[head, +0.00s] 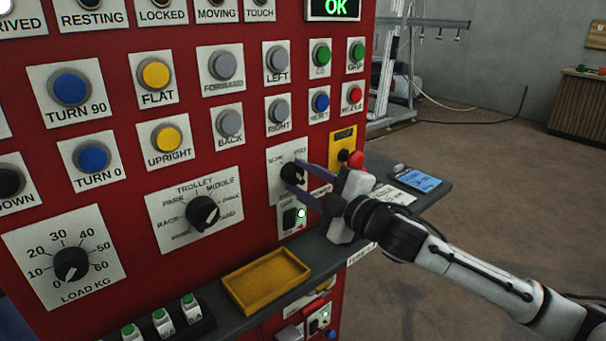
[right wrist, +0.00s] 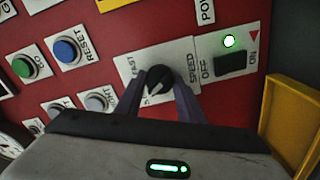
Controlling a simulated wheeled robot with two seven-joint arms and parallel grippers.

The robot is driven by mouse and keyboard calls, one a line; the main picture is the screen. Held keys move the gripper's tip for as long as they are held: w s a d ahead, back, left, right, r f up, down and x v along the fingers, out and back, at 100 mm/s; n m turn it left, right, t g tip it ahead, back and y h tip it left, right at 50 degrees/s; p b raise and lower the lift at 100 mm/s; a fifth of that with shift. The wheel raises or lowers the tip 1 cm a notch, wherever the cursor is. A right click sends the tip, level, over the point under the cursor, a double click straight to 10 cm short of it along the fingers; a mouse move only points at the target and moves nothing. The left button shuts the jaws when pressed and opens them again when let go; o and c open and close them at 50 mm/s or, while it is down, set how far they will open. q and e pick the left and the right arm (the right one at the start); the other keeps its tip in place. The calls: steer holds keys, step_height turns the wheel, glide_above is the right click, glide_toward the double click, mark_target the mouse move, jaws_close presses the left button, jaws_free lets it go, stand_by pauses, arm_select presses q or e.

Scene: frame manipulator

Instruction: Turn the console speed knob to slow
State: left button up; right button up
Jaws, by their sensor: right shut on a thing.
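The speed knob (head: 292,173) is a small black dial on a white plate lettered SLOW and FAST, on the red console (head: 250,235). My right gripper (head: 298,180) comes in from the right and its two purple-grey fingers are shut on the knob. In the right wrist view the black knob (right wrist: 158,80) sits between the fingertips, over a plate (right wrist: 180,60) marked SPEED. The fingers hide part of the plate, and I cannot tell which word the pointer faces. My left gripper does not show.
A rocker switch (right wrist: 232,63) with a lit green lamp is beside the speed plate. A red button (head: 357,159) on a yellow plate is close to my right gripper. An empty yellow tray (head: 265,283) sits on the console ledge (head: 335,262). The trolley dial (head: 202,213) is to the left.

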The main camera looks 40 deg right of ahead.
steer(key=shift+n, duration=0.5)
steer(key=o, duration=1.1)
steer(key=shift+c, duration=0.2)
steer(key=s, duration=1)
steer(key=shift+s+d, duration=0.15)
steer(key=shift+d, duration=0.2)
